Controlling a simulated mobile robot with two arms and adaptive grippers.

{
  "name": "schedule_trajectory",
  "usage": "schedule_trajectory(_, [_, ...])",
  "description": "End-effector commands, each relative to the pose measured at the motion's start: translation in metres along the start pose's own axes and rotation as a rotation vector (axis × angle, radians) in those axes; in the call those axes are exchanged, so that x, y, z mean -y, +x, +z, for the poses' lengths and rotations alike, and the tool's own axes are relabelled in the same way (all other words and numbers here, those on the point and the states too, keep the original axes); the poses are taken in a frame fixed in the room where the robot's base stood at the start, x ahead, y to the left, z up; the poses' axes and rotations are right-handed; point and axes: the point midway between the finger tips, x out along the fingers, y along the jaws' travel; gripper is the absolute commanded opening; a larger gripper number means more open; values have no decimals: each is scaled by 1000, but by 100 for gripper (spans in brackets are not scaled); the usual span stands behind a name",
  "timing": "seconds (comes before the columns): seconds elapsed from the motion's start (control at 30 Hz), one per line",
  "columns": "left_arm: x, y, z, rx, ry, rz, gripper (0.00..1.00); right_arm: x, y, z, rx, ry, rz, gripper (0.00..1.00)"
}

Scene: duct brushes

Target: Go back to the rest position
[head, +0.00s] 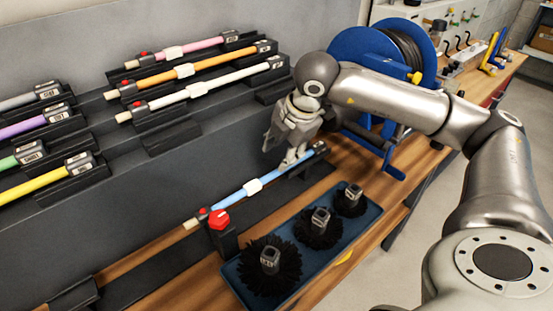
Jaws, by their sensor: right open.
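My right gripper (291,160) is open, fingers pointing down, at the upper right end of the blue rod (240,190). I cannot tell whether its fingers touch the rod. The blue rod lies slanted in a dark holder on the bench, with a white sleeve near its middle. A red knob (219,219) stands beside the rod's lower left end. My right arm comes in from the right side of the view. My left gripper is not in view.
A blue tray (335,254) with three black round brushes stands in front of the rod on the wooden bench. Pink, orange and white rods (208,88) rest on the rack behind. A blue hose reel (372,45) stands close behind my right gripper.

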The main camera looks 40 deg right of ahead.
Motion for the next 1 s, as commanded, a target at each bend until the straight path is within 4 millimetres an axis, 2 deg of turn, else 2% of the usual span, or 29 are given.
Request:
schedule_trajectory(0.33, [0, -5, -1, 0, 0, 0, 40, -2, -12, 0, -1, -1, 0, 42])
schedule_trajectory(0.6, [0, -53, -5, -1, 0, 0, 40, -19, -56, 0, -1, -1, 0, 42])
schedule_trajectory(1.0, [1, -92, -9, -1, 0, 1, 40, -32, -93, 0, -1, -1, 0, 42])
